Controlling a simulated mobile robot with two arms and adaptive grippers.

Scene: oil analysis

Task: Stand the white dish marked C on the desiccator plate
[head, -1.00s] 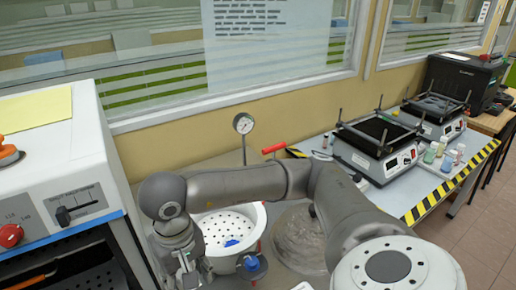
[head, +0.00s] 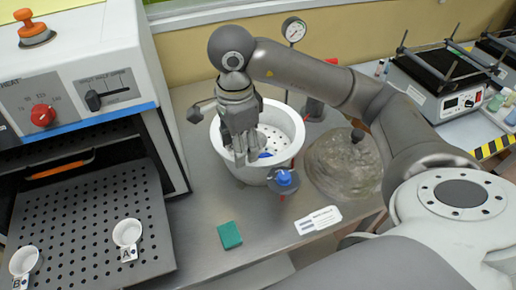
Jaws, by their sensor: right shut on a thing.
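My right gripper (head: 243,152) points down over the white desiccator bowl (head: 292,118), close above its perforated plate (head: 276,136). Its fingers are shut, and what they hold is mostly hidden behind them and hard to pick out against the white bowl. The mark C shows nowhere. A small blue patch shows at the plate, beside the fingertips. White dishes marked A (head: 127,232) and B (head: 24,260) sit on the oven's perforated shelf at the left. My left gripper is not in view.
The clear desiccator lid (head: 340,165) lies right of the bowl. A blue-knobbed stopcock (head: 284,180) juts from the bowl's front. A green block (head: 230,235) and a white label (head: 318,220) lie in front. A gauge (head: 294,30) stands behind. The open oven (head: 75,85) borders the left.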

